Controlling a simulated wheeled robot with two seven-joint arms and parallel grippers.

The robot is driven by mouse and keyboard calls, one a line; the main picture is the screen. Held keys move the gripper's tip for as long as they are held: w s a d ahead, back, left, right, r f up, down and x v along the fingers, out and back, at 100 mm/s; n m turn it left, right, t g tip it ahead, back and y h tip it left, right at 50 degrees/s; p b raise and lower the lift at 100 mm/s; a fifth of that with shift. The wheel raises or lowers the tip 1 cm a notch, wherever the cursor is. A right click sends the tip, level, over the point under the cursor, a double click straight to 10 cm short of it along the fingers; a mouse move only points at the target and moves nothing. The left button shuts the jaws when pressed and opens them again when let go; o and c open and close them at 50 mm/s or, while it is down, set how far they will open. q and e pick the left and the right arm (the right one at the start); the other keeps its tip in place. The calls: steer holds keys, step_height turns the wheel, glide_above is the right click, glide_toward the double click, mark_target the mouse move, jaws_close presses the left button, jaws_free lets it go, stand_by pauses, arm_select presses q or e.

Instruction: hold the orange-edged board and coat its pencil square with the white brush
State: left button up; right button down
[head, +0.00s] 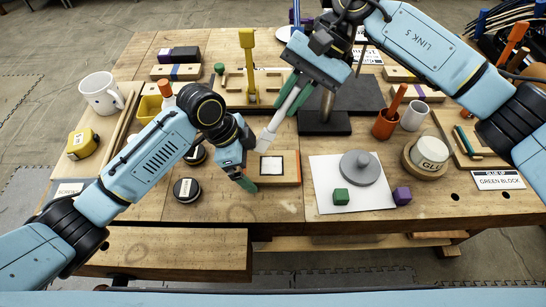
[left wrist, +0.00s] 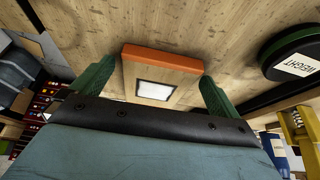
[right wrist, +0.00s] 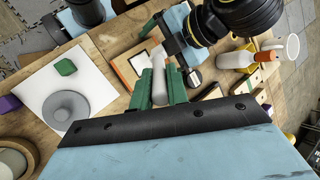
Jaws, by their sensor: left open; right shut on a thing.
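The orange-edged board (head: 291,181) lies flat on the bench, its orange edge at the right. Its dark-outlined pencil square (head: 271,165) looks whitish. My left gripper (head: 246,178) is open at the board's left end; in the left wrist view the board (left wrist: 185,66) lies between its spread green fingers, without clear contact. My right gripper (head: 293,98) is shut on the white brush (head: 285,107), which slants down to the left. The brush's pale tip is near the board's back left corner; I cannot tell whether it touches. In the right wrist view the brush (right wrist: 159,88) sits between the green fingers.
A dark stand (head: 325,124) is behind. Bare bench lies in front.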

arm_select(q)
steer(key=shift+s+f, duration=0.2)
steer(key=v, duration=1.2)
steer(key=shift+w+r, duration=0.2)
steer(key=shift+s, duration=0.1)
